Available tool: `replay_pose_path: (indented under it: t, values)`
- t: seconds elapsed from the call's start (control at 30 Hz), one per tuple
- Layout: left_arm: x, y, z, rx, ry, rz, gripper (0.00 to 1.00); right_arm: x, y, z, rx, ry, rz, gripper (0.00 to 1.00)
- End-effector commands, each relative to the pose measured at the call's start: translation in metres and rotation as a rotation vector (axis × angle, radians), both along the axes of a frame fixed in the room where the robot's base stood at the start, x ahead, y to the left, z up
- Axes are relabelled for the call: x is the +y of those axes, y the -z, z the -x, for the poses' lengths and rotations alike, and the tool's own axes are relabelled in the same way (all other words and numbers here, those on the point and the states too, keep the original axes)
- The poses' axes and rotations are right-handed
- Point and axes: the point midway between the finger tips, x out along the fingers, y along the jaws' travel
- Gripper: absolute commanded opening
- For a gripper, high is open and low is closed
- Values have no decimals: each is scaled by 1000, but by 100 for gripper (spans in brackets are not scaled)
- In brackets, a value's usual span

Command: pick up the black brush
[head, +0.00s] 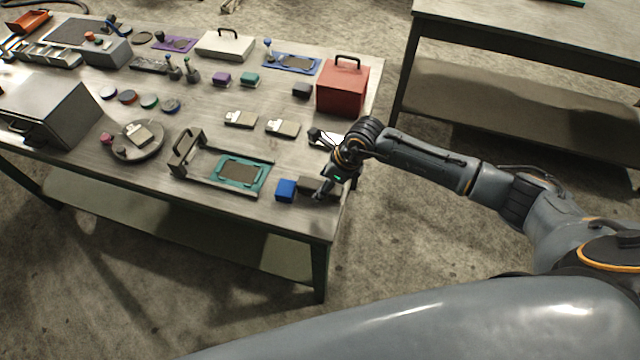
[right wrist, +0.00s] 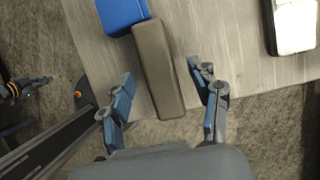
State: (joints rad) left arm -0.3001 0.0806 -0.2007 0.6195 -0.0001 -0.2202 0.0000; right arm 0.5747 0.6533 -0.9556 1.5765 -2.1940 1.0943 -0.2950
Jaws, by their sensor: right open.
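A long, dark grey-brown block, which I take to be the black brush (right wrist: 158,68), lies on the table near its right front corner; no bristles show. In the head view the brush (head: 307,184) is partly hidden by my right gripper (head: 321,190). In the right wrist view my right gripper (right wrist: 166,108) is open. Its two fingers stand on either side of the brush's near end, with a gap on each side. My left gripper does not show in the head view.
A blue block (head: 286,190) sits against the brush's far end, also in the wrist view (right wrist: 122,12). A tray with a handle (head: 185,147) is to the left. A red box (head: 342,86) stands behind. The table edge is close to the brush.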

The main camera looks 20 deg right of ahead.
Motion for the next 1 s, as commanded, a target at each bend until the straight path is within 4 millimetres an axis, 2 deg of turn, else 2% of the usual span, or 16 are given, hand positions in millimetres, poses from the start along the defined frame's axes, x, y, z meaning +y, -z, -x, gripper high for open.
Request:
replay_pose_path:
  t: [0.23, 1.0]
  values:
    - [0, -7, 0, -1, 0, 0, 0, 7, 19, -4, 1, 1, -1, 62]
    - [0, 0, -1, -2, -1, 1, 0, 7, 24, -5, -1, 0, -1, 62]
